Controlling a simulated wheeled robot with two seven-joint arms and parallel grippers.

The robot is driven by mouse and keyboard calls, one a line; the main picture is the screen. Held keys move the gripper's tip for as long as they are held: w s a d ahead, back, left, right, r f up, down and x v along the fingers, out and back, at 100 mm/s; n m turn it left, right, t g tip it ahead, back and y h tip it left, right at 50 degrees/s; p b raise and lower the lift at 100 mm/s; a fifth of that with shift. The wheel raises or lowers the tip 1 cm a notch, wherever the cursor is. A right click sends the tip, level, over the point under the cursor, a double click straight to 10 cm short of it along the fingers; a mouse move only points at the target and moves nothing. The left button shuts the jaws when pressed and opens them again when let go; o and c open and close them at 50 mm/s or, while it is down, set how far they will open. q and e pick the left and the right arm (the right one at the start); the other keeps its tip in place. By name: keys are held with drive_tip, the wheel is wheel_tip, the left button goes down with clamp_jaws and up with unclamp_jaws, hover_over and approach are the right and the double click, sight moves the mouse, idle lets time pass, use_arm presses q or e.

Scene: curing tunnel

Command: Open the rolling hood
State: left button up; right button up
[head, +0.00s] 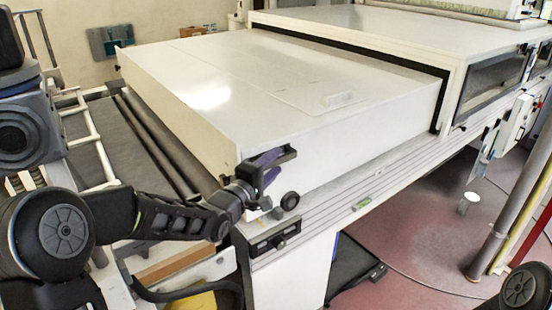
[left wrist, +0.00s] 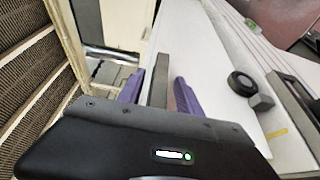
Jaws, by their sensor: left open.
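The rolling hood (head: 290,85) is a long white box cover on the machine bed, with its near corner beside my left arm. A dark bar handle (head: 286,155) sticks out at that corner. My left gripper (head: 264,160) is at the handle, its purple fingers partly hidden in the head view. In the left wrist view the gripper (left wrist: 158,92) is open, and the grey handle bar (left wrist: 160,75) lies between the two purple fingers, with gaps visible. The hood's white side (left wrist: 200,70) shows just right of them. My right gripper is not in view.
A round black knob (head: 290,201) sits low on the hood's near side. The larger white tunnel housing (head: 400,35) stands behind the hood. Dark rollers (head: 150,145) and a pale rail frame (head: 95,140) are at the left. A post (head: 510,215) stands at the right.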

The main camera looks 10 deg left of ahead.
use_arm(q)
drive_tip(key=shift+w+d, duration=0.2)
drive_tip(key=shift+w, duration=0.4)
clamp_jaws()
idle(1.1)
